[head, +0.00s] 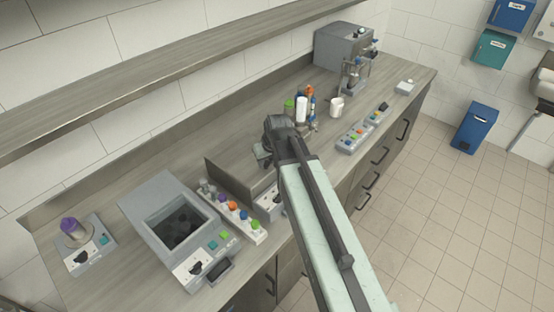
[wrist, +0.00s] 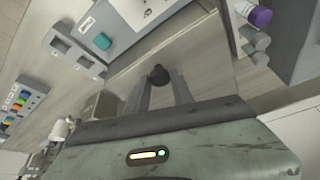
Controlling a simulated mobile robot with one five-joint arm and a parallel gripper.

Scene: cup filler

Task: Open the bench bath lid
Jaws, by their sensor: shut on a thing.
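The bench bath seems to be the unit in the middle of the bench, with its control front (head: 268,199) partly hidden by my arm. A brown-grey panel (head: 228,180), which looks like its lid, stands out above it; I cannot tell how far it is raised. My gripper (head: 264,155) is over the panel's far right side. In the wrist view, my gripper (wrist: 158,92) is shut on a black knob (wrist: 158,75) in front of the flat panel surface. A teal button (wrist: 102,41) shows on a pale unit beside it.
A tube rack (head: 233,218) with coloured caps stands left of the panel. Further left are a grey unit with a dark well (head: 146,200) and a small unit with a purple-capped tube (head: 72,227). Bottles (head: 302,110) and a white cup (head: 337,107) stand beyond my gripper. A shelf (head: 150,75) runs above.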

